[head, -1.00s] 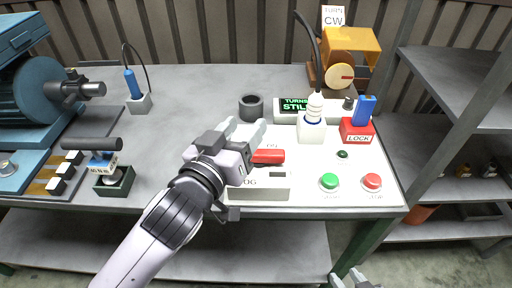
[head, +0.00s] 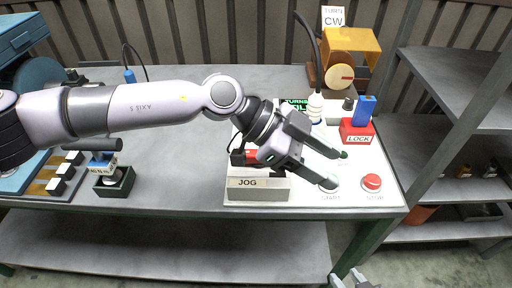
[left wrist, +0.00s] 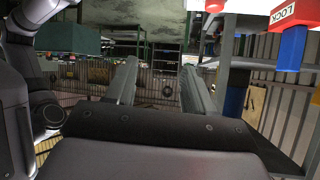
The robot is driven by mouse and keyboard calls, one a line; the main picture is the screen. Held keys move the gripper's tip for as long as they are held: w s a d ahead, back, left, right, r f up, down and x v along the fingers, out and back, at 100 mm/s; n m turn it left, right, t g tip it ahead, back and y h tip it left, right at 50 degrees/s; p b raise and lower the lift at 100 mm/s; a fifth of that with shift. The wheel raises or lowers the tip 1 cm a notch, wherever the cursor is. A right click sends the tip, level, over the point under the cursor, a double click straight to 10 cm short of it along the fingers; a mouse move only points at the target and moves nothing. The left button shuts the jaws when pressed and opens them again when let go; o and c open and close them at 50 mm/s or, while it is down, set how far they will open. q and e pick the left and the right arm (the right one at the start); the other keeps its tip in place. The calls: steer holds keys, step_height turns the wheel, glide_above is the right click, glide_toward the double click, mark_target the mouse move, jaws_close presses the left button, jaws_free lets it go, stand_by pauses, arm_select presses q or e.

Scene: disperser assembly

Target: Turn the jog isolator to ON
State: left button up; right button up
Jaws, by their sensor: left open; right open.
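The jog isolator is a grey box labelled JOG (head: 257,188) at the front left of the white panel. Its red handle (head: 251,157) shows only in part, behind my left gripper, so its setting cannot be told. My left gripper (head: 336,169) is open and empty. It reaches across the isolator, with its fingertips to the right over the start button area. In the left wrist view its two fingers (left wrist: 160,85) stand apart with nothing between them. My right gripper (head: 350,278) is open at the bottom edge, below the table front, only partly in view.
A red stop button (head: 371,182) is right of my left fingertips; the green start button is hidden. A red LOCK box (head: 356,132) with a blue piece (head: 365,109) stands behind. A yellow guard (head: 352,47) is at the back.

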arm_select(q)
steer(key=w+a+n+y, duration=0.1)
steer(key=w+a+y, duration=0.1)
steer(key=w+a, duration=0.1)
steer(key=w+a+n+t+y, duration=0.1)
steer(key=w+a+y, duration=0.1)
steer(key=a, duration=0.4)
steer(key=w+a+n+t+y, duration=0.1)
steer(key=w+a+y, duration=0.2)
steer(key=w+a, duration=0.1)
steer(key=shift+a+f, duration=0.2)
steer(key=shift+f, duration=0.05)
steer(key=shift+w+a+f, duration=0.1)
steer(key=shift+a, duration=0.1)
steer(key=p+x, duration=0.1)
steer(key=x, duration=0.5)
steer(key=shift+w+d+f, duration=0.1)
steer(key=shift+d+f, duration=0.05)
steer(key=shift+f, duration=0.25)
jaws_close()
